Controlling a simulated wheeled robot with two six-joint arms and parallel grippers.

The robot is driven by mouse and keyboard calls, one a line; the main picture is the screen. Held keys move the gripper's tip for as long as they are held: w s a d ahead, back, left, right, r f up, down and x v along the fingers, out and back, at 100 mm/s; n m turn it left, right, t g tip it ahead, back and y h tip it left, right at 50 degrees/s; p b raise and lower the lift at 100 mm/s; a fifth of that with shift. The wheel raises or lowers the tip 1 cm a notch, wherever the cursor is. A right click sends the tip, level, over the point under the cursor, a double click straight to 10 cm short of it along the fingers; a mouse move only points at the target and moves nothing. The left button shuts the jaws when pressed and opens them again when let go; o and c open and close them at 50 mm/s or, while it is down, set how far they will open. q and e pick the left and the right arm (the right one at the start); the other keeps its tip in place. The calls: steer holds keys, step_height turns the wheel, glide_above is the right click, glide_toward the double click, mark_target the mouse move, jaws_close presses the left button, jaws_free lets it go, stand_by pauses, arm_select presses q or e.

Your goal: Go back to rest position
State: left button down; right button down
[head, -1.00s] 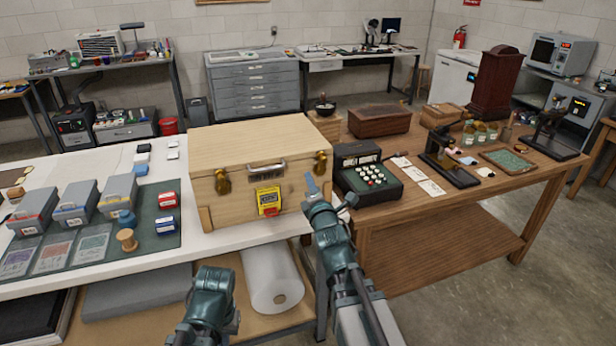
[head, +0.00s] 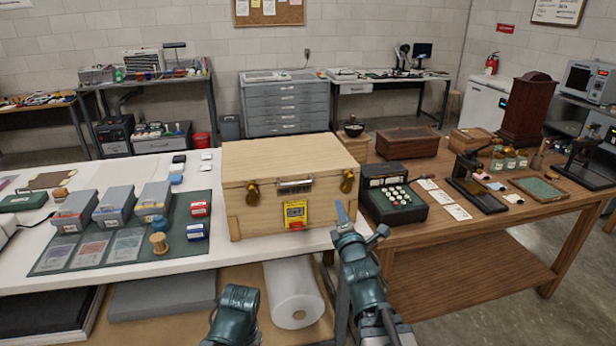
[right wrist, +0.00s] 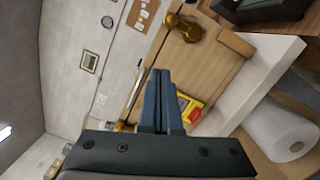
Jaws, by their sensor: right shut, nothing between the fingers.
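My right gripper (head: 341,212) stands upright in front of the right end of the wooden crate in the head view. Its two blue fingers are pressed together and hold nothing; they also show shut in the right wrist view (right wrist: 160,88), pointing toward the crate's side. My left arm shows only as a teal link at the bottom of the head view; its gripper fingers are not visible.
The white table (head: 60,275) carries a green mat (head: 185,256) with grey boxes and small items. A paper roll (head: 294,293) lies on the shelf below the crate.

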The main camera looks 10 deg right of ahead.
steer(key=s+a+f+m+g+y+p, duration=0.1)
steer(key=s+a+f+m+g, duration=0.35)
steer(key=f, duration=0.35)
steer(key=s+a+f+m+g+p, duration=0.1)
steer(key=s+a+f+m+g, duration=0.2)
steer(key=a+f+m+g, duration=0.3)
steer(key=s+a+f+m+g, duration=0.2)
steer(key=s+a+m+g, duration=0.1)
steer(key=s, duration=0.5)
steer(key=s+a+f+m+g+p, duration=0.1)
steer(key=s+a+f+m+g, duration=0.2)
steer(key=s, duration=0.6)
steer(key=shift+a+f+m+g+h, duration=0.3)
steer(key=shift+m+g, duration=0.15)
steer(key=shift+g, duration=0.7)
